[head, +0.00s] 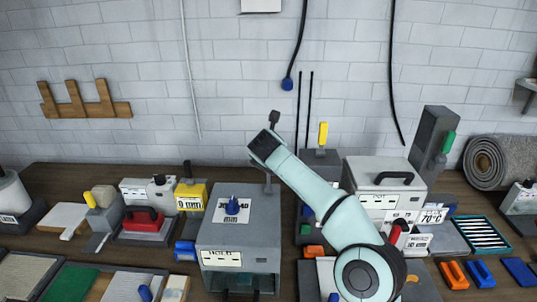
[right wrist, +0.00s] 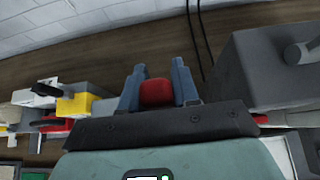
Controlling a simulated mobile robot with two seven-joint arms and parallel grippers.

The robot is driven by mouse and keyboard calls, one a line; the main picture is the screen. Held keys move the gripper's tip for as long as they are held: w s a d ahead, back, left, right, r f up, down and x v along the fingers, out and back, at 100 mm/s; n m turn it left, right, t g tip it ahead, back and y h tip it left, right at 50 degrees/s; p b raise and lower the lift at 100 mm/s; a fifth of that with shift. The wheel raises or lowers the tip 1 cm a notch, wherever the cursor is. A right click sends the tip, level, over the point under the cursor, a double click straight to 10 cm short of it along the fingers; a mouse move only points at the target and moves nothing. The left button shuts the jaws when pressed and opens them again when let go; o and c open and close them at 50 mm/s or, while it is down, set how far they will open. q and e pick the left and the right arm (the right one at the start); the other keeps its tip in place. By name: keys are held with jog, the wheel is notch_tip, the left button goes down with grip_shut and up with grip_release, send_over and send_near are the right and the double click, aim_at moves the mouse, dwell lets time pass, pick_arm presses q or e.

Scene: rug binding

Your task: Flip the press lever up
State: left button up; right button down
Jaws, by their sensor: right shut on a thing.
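The press is a grey box-shaped machine (head: 265,232) with a white label on top and an open front at its base. A thin grey lever arm (head: 268,180) rises from its right rear side and goes behind my right gripper (head: 267,142). In the right wrist view, my right gripper (right wrist: 158,88) is shut on a red grip (right wrist: 157,93), which sits between its two blue-grey fingers. In the head view this grip is hidden by my wrist. A dark grey piece shows just above the wrist; I cannot tell what it belongs to. My left gripper is not in view.
A blue knob (head: 232,205) stands on top of the press. A pale machine with a black handle (head: 385,178) stands behind my right arm. The wall behind has hanging cables.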

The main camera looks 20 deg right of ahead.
dwell(0.7)
jog(key=c, duration=0.9)
grip_release()
jog(key=shift+w+f, duration=0.1)
jog(key=shift+w, duration=0.05)
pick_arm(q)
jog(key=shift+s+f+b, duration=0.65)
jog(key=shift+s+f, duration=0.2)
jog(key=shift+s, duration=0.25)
pick_arm(e)
jog(key=v, duration=1.3)
jog(key=shift+r, duration=0.35)
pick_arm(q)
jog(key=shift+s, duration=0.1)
